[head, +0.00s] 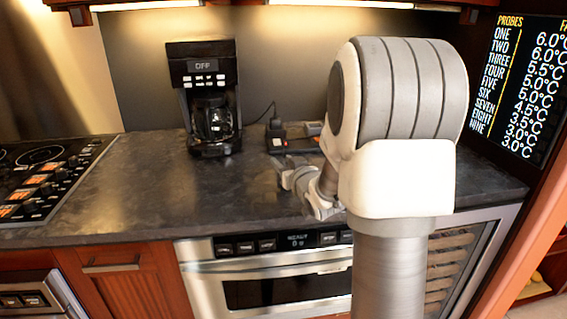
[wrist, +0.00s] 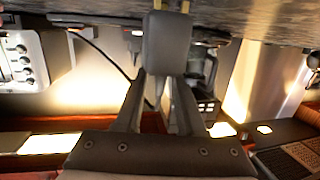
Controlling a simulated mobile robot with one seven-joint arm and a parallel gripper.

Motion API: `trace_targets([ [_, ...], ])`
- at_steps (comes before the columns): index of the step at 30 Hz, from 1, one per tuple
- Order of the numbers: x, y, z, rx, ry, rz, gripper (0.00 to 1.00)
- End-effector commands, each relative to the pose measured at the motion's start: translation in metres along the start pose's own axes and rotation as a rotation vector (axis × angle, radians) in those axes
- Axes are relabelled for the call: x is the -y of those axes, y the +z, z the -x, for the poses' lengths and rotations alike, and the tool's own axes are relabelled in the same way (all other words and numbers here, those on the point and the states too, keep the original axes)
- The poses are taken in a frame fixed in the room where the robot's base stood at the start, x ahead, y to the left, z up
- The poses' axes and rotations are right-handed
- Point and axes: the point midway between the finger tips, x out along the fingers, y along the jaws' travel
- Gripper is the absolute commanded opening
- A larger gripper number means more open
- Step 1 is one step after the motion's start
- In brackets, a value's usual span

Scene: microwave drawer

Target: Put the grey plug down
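The grey plug (wrist: 168,45) is a boxy block with two brass prongs, seen at the top middle of the wrist view. My gripper (wrist: 166,85) is shut on it, a finger on each side. The prongs point toward the dark stone counter (wrist: 260,22), which fills the top of this inverted view; I cannot tell whether they touch it. In the head view my gripper (head: 297,180) is low over the counter (head: 130,190), left of my large arm link. The plug is hard to make out there.
A black power strip (head: 290,146) with a black plug (head: 275,128) in it lies behind my gripper. A coffee maker (head: 207,100) stands to its left, a cooktop (head: 45,170) at far left. The counter between them is clear. My arm hides the right part.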

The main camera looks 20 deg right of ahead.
Motion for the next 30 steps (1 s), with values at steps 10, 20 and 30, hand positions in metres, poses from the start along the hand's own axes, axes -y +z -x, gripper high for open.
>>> trace_targets([
  [10,0.0,-0.001,0.0,0.0,0.0,0.0,0.45],
  [20,-0.001,-0.005,0.045,0.001,0.003,0.0,0.45],
  [30,-0.001,-0.004,0.107,0.0,0.001,-0.001,0.45],
])
